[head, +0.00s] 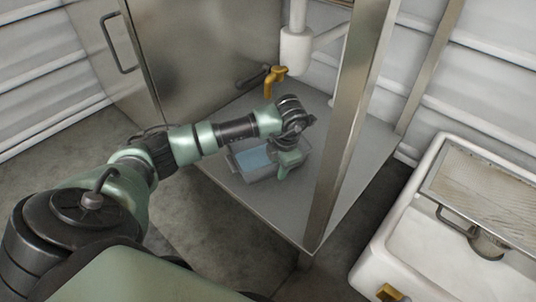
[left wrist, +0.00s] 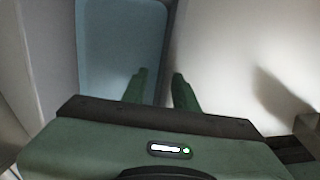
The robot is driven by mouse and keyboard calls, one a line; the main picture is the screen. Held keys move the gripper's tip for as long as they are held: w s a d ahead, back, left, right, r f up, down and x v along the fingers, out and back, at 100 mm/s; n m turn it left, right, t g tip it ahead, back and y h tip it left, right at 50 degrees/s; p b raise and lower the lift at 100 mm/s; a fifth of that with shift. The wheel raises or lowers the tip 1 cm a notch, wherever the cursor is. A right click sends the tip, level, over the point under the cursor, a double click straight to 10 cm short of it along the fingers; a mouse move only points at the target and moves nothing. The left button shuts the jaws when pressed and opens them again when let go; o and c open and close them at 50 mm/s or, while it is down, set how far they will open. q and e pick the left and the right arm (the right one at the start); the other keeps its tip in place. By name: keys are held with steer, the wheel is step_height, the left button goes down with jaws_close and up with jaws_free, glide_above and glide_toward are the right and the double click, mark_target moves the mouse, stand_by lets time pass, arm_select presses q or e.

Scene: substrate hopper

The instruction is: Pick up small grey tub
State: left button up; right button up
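The small grey tub (head: 262,178) stands on the grey metal table, with a flat light-blue surface inside it. My left gripper (head: 290,160) is at the tub's right side, hiding part of that side. In the left wrist view the tub's rim (left wrist: 170,42) runs between the two green fingers (left wrist: 160,76). The left finger shows against the blue inside and the right finger is outside the wall. The fingers are apart, with a gap between them; I cannot tell whether either touches the wall. My right gripper is in neither view.
The table (head: 270,215) has bare room in front of the tub. A metal post (head: 350,125) rises at its right front. A yellow spout (head: 274,80) and white pipe (head: 296,48) are behind. A white hopper (head: 430,240) stands at right; a metal door (head: 205,50) is at the back left.

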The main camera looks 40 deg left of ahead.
arm_select(q)
steer(key=shift+r, duration=0.1)
steer(key=shift+c, duration=0.3)
jaws_close()
stand_by(0.9)
